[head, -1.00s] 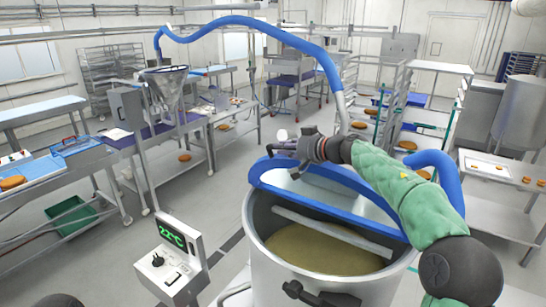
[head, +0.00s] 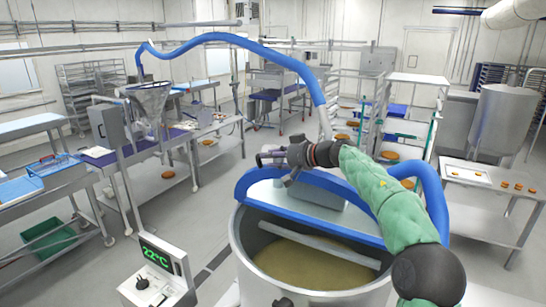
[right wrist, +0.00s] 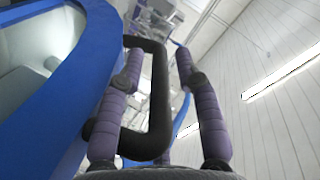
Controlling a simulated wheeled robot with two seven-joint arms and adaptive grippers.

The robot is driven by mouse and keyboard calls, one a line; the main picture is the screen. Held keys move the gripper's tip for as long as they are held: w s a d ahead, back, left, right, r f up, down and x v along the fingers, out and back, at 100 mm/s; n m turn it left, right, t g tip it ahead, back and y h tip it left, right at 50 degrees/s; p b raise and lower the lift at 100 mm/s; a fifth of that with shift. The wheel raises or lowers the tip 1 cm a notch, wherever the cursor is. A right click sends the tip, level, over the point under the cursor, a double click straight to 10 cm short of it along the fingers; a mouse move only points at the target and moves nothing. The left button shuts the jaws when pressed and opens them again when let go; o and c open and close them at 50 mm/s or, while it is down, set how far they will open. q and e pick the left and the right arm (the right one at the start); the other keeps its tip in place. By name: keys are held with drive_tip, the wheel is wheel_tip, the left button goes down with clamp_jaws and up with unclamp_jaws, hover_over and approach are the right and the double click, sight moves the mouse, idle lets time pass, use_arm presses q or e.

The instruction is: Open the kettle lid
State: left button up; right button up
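The kettle (head: 250,275) is a big round steel vessel at the bottom centre of the head view, with yellowish-brown liquid inside. Its blue-edged lid (head: 330,226) stands raised over the back, and the front of the mouth is uncovered. My right gripper (head: 268,156) is at the lid's upper left edge. In the right wrist view its two purple fingers (right wrist: 158,78) are apart on either side of a black handle (right wrist: 159,100). One finger overlaps the handle's loop, and a gap shows to the other finger. The lid's blue rim (right wrist: 80,85) is close beside. My left gripper is out of view.
A control box reading 22°C (head: 158,275) stands left of the kettle. A blue hose (head: 230,38) arches behind it from a steel funnel (head: 150,100). Worktables line the left, and racks and a table with patties (head: 485,180) stand at right.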

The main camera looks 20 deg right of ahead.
drive_tip(key=shift+w+d, duration=0.1)
drive_tip(key=shift+d, duration=0.05)
drive_tip(key=shift+s+d+r, duration=0.15)
drive_tip(key=shift+s, duration=0.15)
drive_tip(key=v, duration=1.1)
drive_tip(key=shift+s+d, duration=0.1)
drive_tip(key=shift+d, duration=0.1)
